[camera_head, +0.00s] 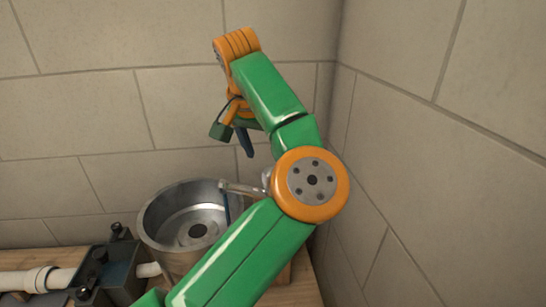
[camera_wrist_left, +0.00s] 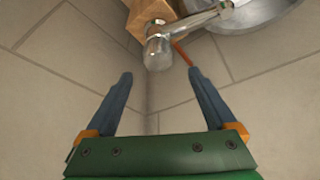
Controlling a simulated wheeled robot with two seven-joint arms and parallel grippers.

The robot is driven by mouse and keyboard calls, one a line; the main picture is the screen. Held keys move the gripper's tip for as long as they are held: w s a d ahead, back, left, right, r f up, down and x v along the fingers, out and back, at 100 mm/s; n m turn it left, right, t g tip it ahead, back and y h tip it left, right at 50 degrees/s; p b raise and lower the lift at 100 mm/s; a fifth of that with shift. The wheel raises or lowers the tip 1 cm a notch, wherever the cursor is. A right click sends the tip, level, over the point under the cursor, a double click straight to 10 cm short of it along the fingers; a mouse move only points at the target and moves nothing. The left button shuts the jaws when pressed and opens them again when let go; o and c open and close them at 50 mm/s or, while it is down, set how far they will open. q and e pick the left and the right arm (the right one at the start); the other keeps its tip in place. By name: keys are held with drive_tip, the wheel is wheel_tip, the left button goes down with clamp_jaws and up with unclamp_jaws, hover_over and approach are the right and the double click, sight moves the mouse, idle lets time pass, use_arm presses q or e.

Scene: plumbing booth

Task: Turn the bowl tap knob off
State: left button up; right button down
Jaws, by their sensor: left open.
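A silver metal bowl (camera_head: 150,222) stands at the lower middle of the head view, with a silver tap spout (camera_head: 240,189) reaching over its right side. A thin blue line (camera_head: 227,208) drops from the spout tip. My left gripper (camera_head: 243,143) hangs above and behind the tap, partly hidden by my arm. In the left wrist view, my left gripper (camera_wrist_left: 160,74) is open and empty. The rounded silver tap knob (camera_wrist_left: 158,48) shows beyond and between the fingertips, apparently not touched. My forearm hides the tap's base in the head view. My right gripper is not in view.
Beige block walls meet in a corner (camera_head: 335,80) behind and right of the bowl. A white pipe (camera_head: 35,280) in a dark clamp (camera_head: 118,268) lies left of the bowl on a wooden bench (camera_head: 75,256). A thin orange rod (camera_wrist_left: 183,52) shows beside the knob.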

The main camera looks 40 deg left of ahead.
sight(267, 173)
use_arm(q)
drive_tip(key=shift+w+a+f, duration=0.3)
drive_tip(key=shift+w, duration=0.1)
drive_tip(key=f, duration=0.1)
drive_tip(key=f+p, duration=0.1)
drive_tip(key=f, duration=0.3)
drive_tip(key=shift+w+d, duration=0.3)
drive_tip(key=shift+w, duration=0.1)
drive_tip(key=shift+w+a+f, duration=0.25)
drive_tip(key=shift+w+f, duration=0.05)
drive_tip(key=shift+s+r, duration=0.1)
drive_tip(key=c, duration=1.4)
